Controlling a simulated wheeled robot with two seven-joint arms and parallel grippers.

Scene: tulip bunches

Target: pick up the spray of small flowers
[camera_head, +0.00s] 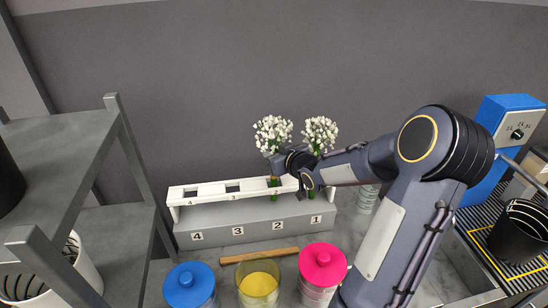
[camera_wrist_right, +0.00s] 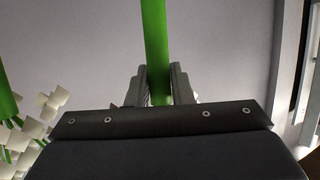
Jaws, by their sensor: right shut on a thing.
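Two sprays of small white flowers on green stems stand upright at the numbered rack in the head view: a left spray (camera_head: 272,132) at slot 2 and a right spray (camera_head: 320,132) at slot 1. My right gripper (camera_head: 278,162) reaches in from the right, past the right spray, to the left spray's stem below its blossoms. In the wrist view, the right gripper's fingers (camera_wrist_right: 160,84) are shut on a green stem (camera_wrist_right: 155,35). White blossoms of the other spray (camera_wrist_right: 35,122) show at the lower left. My left gripper is not in view.
The white rack top (camera_head: 215,192) sits over a grey block (camera_head: 255,215) numbered 4 to 1. In front stand a blue-lidded jar (camera_head: 190,282), a yellow cup (camera_head: 258,282) and a pink-lidded jar (camera_head: 322,265). A wooden strip (camera_head: 258,256) lies between. A grey shelf (camera_head: 60,150) stands left.

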